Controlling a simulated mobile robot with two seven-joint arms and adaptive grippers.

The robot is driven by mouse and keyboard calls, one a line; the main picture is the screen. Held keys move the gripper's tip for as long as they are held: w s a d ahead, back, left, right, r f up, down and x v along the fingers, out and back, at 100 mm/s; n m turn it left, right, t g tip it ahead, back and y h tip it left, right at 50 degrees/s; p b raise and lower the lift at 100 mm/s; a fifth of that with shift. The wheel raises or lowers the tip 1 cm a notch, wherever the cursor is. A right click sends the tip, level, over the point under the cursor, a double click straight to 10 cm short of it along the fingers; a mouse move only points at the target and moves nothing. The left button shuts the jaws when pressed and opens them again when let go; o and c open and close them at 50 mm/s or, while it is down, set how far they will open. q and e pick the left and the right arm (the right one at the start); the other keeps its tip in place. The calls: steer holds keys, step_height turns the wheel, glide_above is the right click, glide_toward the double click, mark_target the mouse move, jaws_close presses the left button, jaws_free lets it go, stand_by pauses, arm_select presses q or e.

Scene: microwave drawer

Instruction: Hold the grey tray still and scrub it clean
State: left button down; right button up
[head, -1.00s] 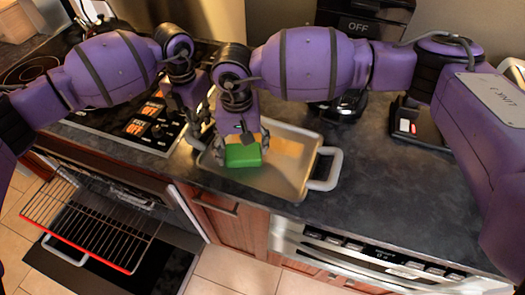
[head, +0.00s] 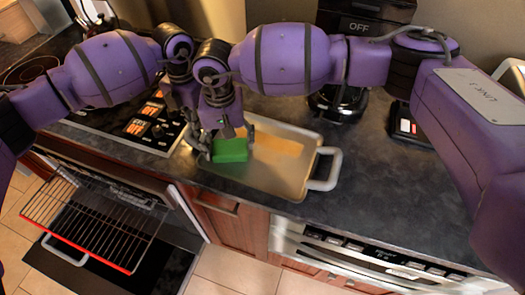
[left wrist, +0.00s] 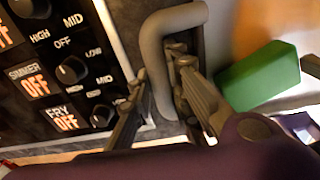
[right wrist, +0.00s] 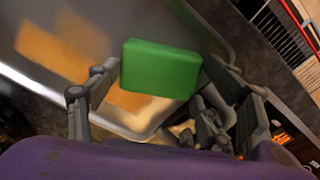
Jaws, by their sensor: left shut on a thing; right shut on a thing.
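The grey tray (head: 275,182) lies flat on the dark counter, with an orange-brown stain (head: 277,145) on its floor. My left gripper (left wrist: 160,68) is shut on the tray's left handle (left wrist: 158,35); in the head view the arms partly hide it. My right gripper (head: 226,142) is shut on a green sponge (head: 230,151), over the left part of the tray. In the right wrist view the sponge (right wrist: 160,70) sits between the fingers, with stain (right wrist: 60,52) on the tray floor beside it. I cannot tell whether the sponge presses on the floor.
The stove controls (head: 148,128) are close to the left of the tray. An open oven with its rack (head: 90,222) pulled out is below at left. A black coffee maker (head: 342,100) stands behind the tray.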

steer(key=shift+s+a+f, duration=0.1)
steer(key=shift+s+a, duration=0.05)
steer(key=shift+r, duration=0.35)
steer(key=shift+w+d+r, duration=0.1)
steer(key=shift+w+d, duration=0.4)
steer(key=shift+w, duration=0.4)
steer(key=shift+w+d, duration=0.5)
steer(key=shift+w, duration=0.4)
steer(key=shift+f, duration=0.4)
